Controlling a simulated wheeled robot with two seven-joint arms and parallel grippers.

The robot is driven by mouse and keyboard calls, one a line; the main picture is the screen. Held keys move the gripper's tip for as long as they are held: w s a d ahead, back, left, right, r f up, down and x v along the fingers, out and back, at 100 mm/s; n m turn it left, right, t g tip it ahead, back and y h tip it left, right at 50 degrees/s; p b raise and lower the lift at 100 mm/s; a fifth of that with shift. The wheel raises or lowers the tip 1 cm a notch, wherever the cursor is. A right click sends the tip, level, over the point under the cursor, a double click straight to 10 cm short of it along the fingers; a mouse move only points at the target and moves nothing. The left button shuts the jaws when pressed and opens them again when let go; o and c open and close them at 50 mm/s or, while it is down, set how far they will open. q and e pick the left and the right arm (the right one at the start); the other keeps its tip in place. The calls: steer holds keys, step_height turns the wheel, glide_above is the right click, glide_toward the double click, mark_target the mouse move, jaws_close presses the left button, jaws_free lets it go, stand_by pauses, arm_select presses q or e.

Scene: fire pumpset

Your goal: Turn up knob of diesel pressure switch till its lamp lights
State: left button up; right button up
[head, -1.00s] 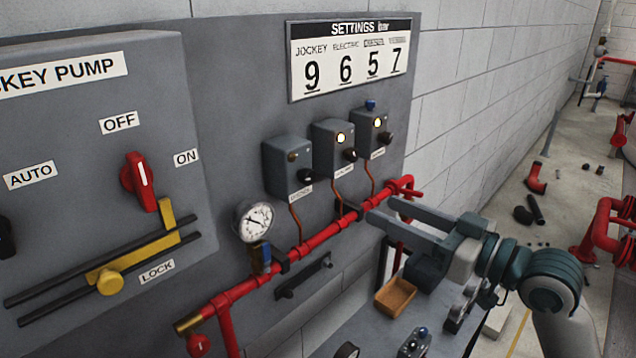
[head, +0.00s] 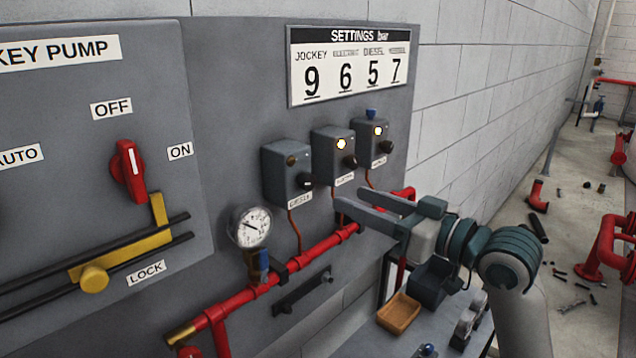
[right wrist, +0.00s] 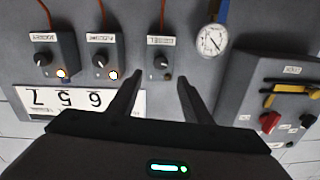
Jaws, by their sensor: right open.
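The diesel pressure switch (head: 286,172) is the leftmost of three grey boxes on the panel in the head view, with a black knob (head: 304,181) and a dark, unlit lamp (head: 291,160). In the right wrist view, which is upside down, its knob (right wrist: 162,62) shows between and beyond the two fingers. My right gripper (head: 350,198) is open and empty, pointing left, below the middle and right boxes in the head view. In the right wrist view the gripper (right wrist: 158,77) is apart from the knob. My left gripper is not in view.
The electric switch (head: 334,152) and the jockey switch (head: 371,140) beside it have lit lamps. A settings board (head: 350,65) hangs above. A red pipe (head: 320,249) and a gauge (head: 250,227) lie below. The jockey pump cabinet (head: 60,110) stands at the left.

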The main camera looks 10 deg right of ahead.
mark_target(311, 183)
steer(key=p+x, duration=0.2)
steer(key=x, duration=0.6)
steer(key=shift+w+a+p, duration=0.2)
steer(key=shift+a+p, duration=0.05)
steer(key=shift+p, duration=0.1)
steer(key=shift+w+a, duration=0.4)
steer(key=shift+w, duration=0.2)
steer(key=shift+f, duration=0.1)
